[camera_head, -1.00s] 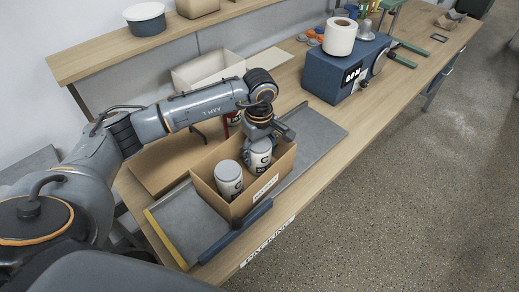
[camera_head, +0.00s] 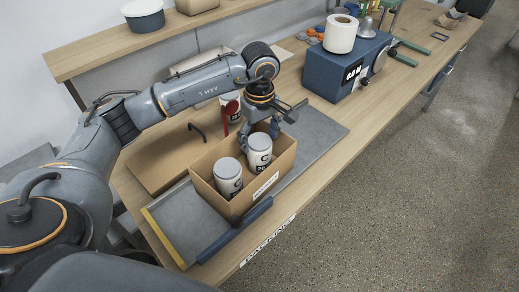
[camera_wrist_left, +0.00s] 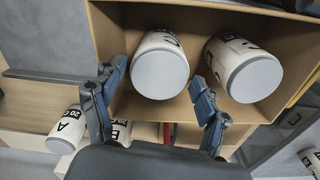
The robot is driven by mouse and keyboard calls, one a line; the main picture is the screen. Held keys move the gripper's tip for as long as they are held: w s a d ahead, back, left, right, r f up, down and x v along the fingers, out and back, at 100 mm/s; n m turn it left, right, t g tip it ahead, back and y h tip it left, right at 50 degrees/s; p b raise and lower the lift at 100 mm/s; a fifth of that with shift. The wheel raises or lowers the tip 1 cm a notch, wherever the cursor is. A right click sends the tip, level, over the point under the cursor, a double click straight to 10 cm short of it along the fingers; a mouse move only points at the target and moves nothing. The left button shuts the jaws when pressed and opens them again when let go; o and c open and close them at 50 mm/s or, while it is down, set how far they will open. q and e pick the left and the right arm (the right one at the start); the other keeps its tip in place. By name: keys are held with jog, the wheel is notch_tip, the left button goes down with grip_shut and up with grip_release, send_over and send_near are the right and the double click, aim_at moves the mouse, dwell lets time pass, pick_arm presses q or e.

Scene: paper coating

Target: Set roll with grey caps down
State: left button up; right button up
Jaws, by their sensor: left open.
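Two rolls with grey caps stand in an open cardboard box (camera_head: 239,207) on the grey mat. One roll (camera_head: 259,154) is at the box's far end, and it shows between the fingers in the left wrist view (camera_wrist_left: 160,68). The other roll (camera_head: 228,178) stands beside it, and it is at the right in the left wrist view (camera_wrist_left: 245,70). My left gripper (camera_head: 262,130) is open and empty just above the far roll. In the left wrist view its two fingers (camera_wrist_left: 151,105) are spread apart. My right gripper does not show.
A white roll (camera_head: 233,106) with a red part stands behind the box. A blue machine (camera_head: 345,68) carries another white roll (camera_head: 341,34) farther right. The grey mat (camera_head: 318,133) is bare right of the box. A bucket (camera_head: 145,20) stands on the shelf.

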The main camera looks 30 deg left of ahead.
pick_arm(q)
notch_tip(320, 180, up, 7)
jog(key=shift+r+b, duration=0.2)
jog(key=shift+b, duration=0.55)
